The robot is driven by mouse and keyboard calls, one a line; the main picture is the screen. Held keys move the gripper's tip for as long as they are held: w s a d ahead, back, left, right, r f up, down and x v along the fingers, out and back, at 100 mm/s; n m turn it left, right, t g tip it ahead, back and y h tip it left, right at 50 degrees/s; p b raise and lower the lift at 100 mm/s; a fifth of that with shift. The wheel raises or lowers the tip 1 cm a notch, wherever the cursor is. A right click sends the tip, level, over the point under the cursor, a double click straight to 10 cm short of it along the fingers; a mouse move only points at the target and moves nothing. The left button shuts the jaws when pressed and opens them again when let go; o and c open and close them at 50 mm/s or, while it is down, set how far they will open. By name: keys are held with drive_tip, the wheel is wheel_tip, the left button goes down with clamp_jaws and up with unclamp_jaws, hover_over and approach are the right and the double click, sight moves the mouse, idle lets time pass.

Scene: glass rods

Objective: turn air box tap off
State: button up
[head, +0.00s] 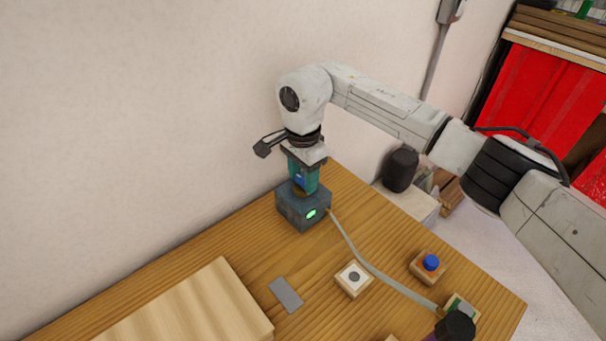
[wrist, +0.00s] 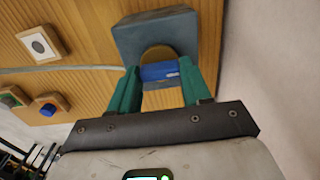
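The air box (head: 290,210) is a blue-grey block with a lit green indicator, on the wooden table near the wall. It also shows in the wrist view (wrist: 128,35). Its tap has a round brass base (wrist: 157,53) and a blue handle (wrist: 160,72). My gripper (head: 303,186) points down at the tap from above. In the wrist view its green fingers (wrist: 160,76) stand apart, one on each side of the blue handle. The handle fills most of the gap between the fingertips. I cannot tell whether both fingers press on it.
A pale tube (head: 365,262) runs from the air box across the table (head: 235,250). A round-button block (head: 354,279), a blue-knob block (head: 428,267) and a grey plate (head: 286,294) lie nearby. A wooden block (head: 190,310) stands front left. The wall (head: 140,120) is close behind.

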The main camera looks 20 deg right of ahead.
drive_tip(key=c, duration=0.5)
drive_tip(key=shift+m, duration=0.4)
drive_tip(key=m, duration=0.3)
drive_tip(key=shift+r+p, duration=0.1)
drive_tip(key=shift+p, duration=0.2)
drive_tip(key=m, duration=0.3)
drive_tip(key=shift+m+p, duration=0.3)
drive_tip(key=shift+p, duration=0.05)
drive_tip(key=m+p, duration=0.1)
drive_tip(key=m, duration=0.4)
drive_tip(key=m+p, duration=0.2)
drive_tip(key=m, duration=0.3)
drive_tip(key=shift+m, duration=0.4)
